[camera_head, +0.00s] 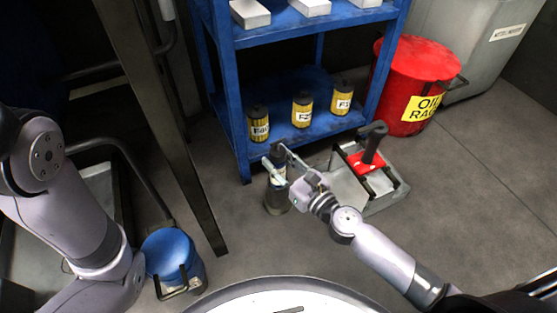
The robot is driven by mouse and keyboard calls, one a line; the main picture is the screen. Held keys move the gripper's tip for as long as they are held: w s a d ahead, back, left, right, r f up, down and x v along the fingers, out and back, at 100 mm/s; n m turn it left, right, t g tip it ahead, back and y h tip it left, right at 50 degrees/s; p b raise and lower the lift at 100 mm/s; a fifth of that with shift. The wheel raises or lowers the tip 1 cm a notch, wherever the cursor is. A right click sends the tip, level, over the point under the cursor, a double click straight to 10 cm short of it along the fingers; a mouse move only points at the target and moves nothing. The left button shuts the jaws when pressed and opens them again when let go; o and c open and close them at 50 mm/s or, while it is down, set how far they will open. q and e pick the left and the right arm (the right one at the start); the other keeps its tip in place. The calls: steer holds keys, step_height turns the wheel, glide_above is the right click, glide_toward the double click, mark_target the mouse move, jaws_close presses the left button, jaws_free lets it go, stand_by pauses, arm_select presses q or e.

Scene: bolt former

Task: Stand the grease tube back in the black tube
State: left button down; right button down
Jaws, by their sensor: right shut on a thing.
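My right gripper (275,163) is shut on the grease tube (279,180), which stands roughly upright between its fingers with a dark top and a pale label. A dark cylinder, which looks like the black tube (276,204), shows directly below it on the floor in front of the blue shelf. The fingers hide part of the grease tube. I cannot tell whether its lower end is inside the black tube or just above it. My left arm is at the left edge, and its gripper is out of view.
The blue shelf (243,145) holds several yellow-labelled cans on its low tier. A grey device with a red plate (366,163) and black handle stands right of my gripper. A red oil-rag bin (405,75) is behind it. A blue lidded container (170,254) stands lower left.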

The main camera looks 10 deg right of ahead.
mark_target(279, 141)
steer(key=c, duration=1.1)
jaws_free()
steer(key=shift+o, duration=0.2)
steer(key=shift+w+a+r, duration=0.1)
steer(key=shift+r, duration=1.25)
step_height(279, 141, up, 7)
steer(key=shift+r, duration=0.2)
steer(key=shift+s, duration=0.2)
